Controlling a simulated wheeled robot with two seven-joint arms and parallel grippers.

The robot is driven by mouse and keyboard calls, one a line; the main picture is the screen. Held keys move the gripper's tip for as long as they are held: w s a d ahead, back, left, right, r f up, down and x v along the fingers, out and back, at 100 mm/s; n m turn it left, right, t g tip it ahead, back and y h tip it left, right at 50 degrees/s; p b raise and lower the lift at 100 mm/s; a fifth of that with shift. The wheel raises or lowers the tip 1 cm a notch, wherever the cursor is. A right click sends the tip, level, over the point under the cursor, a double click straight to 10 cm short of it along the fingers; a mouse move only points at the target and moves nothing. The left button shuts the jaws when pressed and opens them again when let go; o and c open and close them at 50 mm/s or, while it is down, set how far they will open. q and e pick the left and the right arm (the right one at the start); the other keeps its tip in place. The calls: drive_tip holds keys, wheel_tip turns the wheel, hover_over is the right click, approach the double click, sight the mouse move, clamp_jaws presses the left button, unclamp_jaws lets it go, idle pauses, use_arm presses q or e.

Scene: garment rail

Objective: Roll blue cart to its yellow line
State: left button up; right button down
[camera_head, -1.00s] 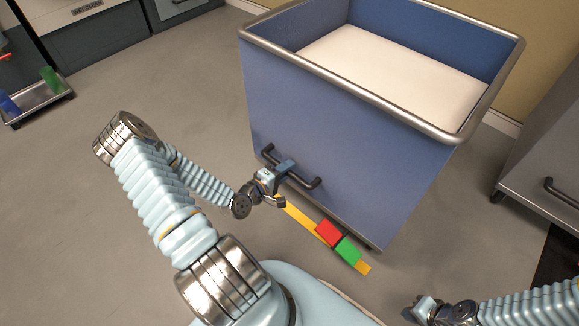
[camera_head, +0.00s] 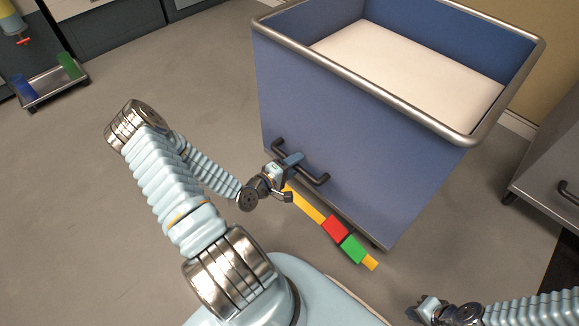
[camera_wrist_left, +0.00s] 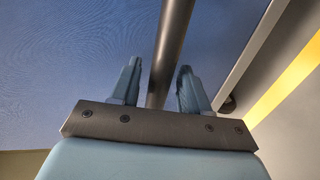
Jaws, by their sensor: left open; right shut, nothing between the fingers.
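The blue cart (camera_head: 350,140) stands upright in front of me, with a metal rim and a white load inside. Its dark handle (camera_head: 313,179) is on the near side. My left gripper (camera_head: 290,162) is open at the handle's left part. In the left wrist view, the handle bar (camera_wrist_left: 168,55) passes between the open fingers (camera_wrist_left: 158,80). The yellow line (camera_head: 308,206) lies on the floor along the cart's near bottom edge, also visible in the left wrist view (camera_wrist_left: 285,88). My right gripper (camera_head: 418,308) is shut and empty at the bottom right, away from the cart.
A red block (camera_head: 335,229) and a green block (camera_head: 352,249) lie on the yellow line by the cart's near corner. A grey cabinet (camera_head: 552,160) stands at right. A low tray (camera_head: 52,90) is far left.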

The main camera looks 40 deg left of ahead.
use_arm(q)
drive_tip(key=p+v, duration=0.1)
drive_tip(key=v, duration=1.2)
drive_tip(key=shift+s, duration=0.35)
drive_tip(key=shift+a, duration=0.1)
